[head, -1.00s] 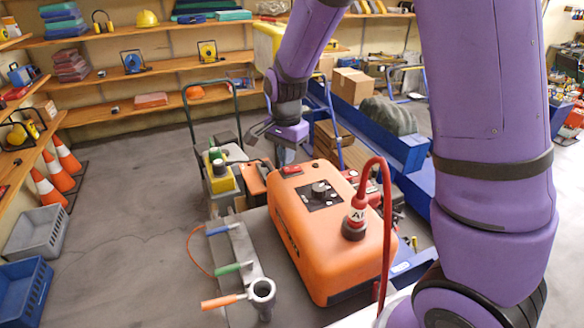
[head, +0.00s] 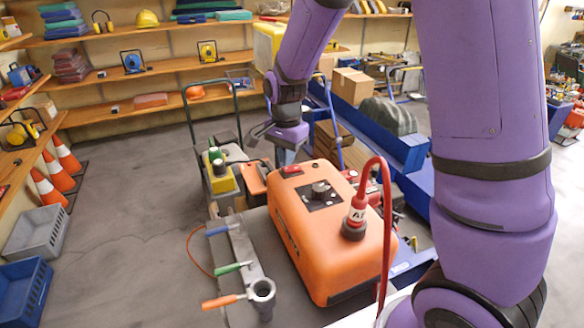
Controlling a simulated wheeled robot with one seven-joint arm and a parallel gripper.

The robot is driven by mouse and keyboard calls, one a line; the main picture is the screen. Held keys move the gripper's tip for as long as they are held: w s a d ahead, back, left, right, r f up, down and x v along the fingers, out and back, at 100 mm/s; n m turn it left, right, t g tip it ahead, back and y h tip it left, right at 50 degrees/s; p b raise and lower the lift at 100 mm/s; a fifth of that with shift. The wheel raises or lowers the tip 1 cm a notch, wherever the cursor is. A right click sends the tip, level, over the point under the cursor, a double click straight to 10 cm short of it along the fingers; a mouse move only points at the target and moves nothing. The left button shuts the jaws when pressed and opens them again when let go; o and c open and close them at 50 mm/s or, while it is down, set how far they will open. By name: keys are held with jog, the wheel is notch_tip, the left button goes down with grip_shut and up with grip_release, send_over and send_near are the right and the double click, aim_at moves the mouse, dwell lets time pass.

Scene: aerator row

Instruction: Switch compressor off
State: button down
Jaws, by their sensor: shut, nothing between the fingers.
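The orange compressor (head: 330,255) sits on a grey cart top. On its top are a red switch (head: 291,170) at the far left corner and a black panel with a round knob (head: 320,188). A red hose rises from a red fitting (head: 355,212) marked with letters. My gripper (head: 258,138) is shut and empty. Whether the switch is on or off is too small to tell.
A manifold with blue, green and orange handles (head: 232,268) lies left of the compressor. Blue beams (head: 385,140) lie behind at right. Open floor (head: 130,235) is at left.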

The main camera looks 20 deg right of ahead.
aim_at(287, 169)
jog(key=shift+f, duration=1.05)
dwell(0.6)
jog(key=shift+r, duration=3.5)
